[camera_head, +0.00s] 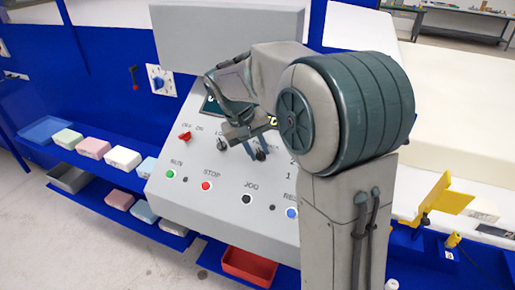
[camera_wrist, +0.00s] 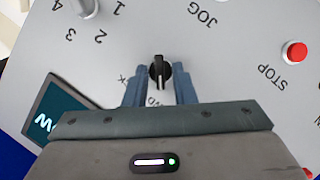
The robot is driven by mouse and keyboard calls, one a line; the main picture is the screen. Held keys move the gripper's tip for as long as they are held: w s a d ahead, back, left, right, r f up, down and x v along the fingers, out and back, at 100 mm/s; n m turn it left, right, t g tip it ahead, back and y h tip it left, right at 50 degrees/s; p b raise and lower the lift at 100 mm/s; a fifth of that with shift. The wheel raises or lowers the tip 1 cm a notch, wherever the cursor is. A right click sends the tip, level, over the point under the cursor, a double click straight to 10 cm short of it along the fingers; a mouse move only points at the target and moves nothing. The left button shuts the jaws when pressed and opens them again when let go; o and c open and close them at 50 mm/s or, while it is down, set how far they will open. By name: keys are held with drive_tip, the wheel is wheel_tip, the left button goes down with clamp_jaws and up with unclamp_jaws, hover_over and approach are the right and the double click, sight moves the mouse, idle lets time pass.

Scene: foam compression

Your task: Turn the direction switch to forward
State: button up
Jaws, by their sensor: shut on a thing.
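The direction switch (camera_wrist: 159,71) is a small black knob with a raised handle on the sloped grey control panel (camera_head: 225,205). In the wrist view it sits between the two blue-grey fingers of my gripper (camera_wrist: 158,88), its handle running roughly up and down the picture. Partly covered lettering, "CK" and "WD", shows near the fingers. In the head view the switch (camera_head: 261,155) is at the tips of my gripper (camera_head: 249,143), which is shut on it. The finger contact itself is hard to see.
Beside it are a red switch (camera_head: 184,136), a green RUN button (camera_head: 170,174), a red STOP button (camera_head: 206,186), a black JOG button (camera_head: 246,199) and a blue button (camera_head: 291,212). A numbered dial (camera_wrist: 88,7) and dark display (camera_wrist: 58,112) are close by.

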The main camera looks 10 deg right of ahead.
drive_tip(key=o, duration=0.7)
drive_tip(key=shift+c, duration=0.2)
drive_tip(key=shift+r, duration=0.1)
drive_tip(key=b+v, duration=0.1)
drive_tip(key=v, duration=1.2)
drive_tip(key=shift+a+r, duration=0.2)
drive_tip(key=shift+r, duration=0.15)
drive_tip(key=s+d+f+t+y, duration=0.2)
drive_tip(key=s+f, duration=0.5)
drive_tip(key=s, duration=0.4)
drive_tip(key=s+d+f+t+y, duration=0.1)
drive_tip(key=s+d+f+y, duration=0.1)
drive_tip(key=s+f, duration=0.5)
drive_tip(key=s+d, duration=0.1)
drive_tip(key=s, duration=0.2)
drive_tip(key=shift+s+d+f+t, duration=0.2)
drive_tip(key=shift+s+f+t, duration=0.15)
drive_tip(key=shift+f+t, duration=0.05)
